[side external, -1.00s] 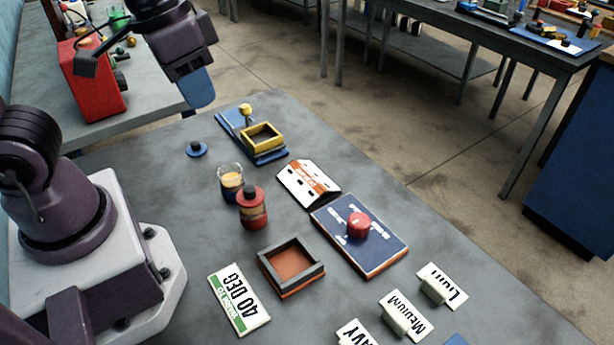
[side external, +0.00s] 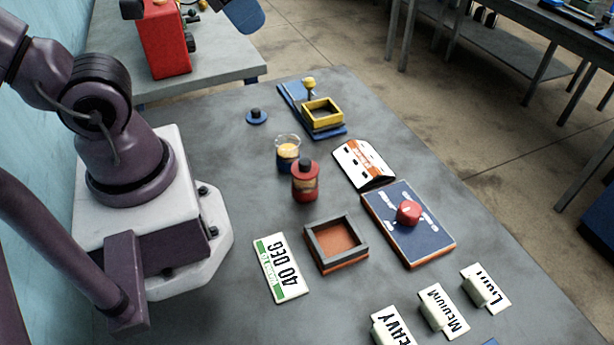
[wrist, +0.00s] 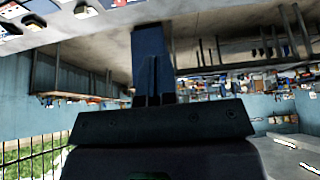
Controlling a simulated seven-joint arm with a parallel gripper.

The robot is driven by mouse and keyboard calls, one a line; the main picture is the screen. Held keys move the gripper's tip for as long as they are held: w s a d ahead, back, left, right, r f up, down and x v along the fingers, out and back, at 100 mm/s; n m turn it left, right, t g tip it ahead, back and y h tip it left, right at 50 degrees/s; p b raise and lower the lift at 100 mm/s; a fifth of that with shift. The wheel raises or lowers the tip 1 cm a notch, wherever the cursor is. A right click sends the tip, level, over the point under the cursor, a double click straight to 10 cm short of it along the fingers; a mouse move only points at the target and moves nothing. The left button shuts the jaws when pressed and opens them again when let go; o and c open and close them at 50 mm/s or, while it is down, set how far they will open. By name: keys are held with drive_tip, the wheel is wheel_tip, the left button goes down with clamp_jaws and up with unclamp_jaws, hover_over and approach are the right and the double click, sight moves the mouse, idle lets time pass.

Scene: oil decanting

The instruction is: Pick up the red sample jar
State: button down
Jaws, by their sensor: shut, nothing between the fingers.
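The red sample jar (side external: 305,190), with a dark cap and an amber band, stands upright on the grey bench in the side view. It is just in front of a clear beaker (side external: 288,155) with yellow-orange contents. My gripper (side external: 243,14) is at the top edge of the side view, well away from the jar and partly cut off. In the wrist view my gripper (wrist: 151,75) has its blue fingers together with nothing held. The jar cannot be made out in the wrist view.
A dark-rimmed orange tray (side external: 335,262) lies in front of the jar. A blue panel with a red knob (side external: 408,212) and a white-orange block (side external: 362,165) lie to the right. A yellow-framed stand (side external: 322,113) is behind. Label cards (side external: 438,310) stand at front right.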

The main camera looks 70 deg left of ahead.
drive_tip(key=shift+c, duration=1.3)
unclamp_jaws()
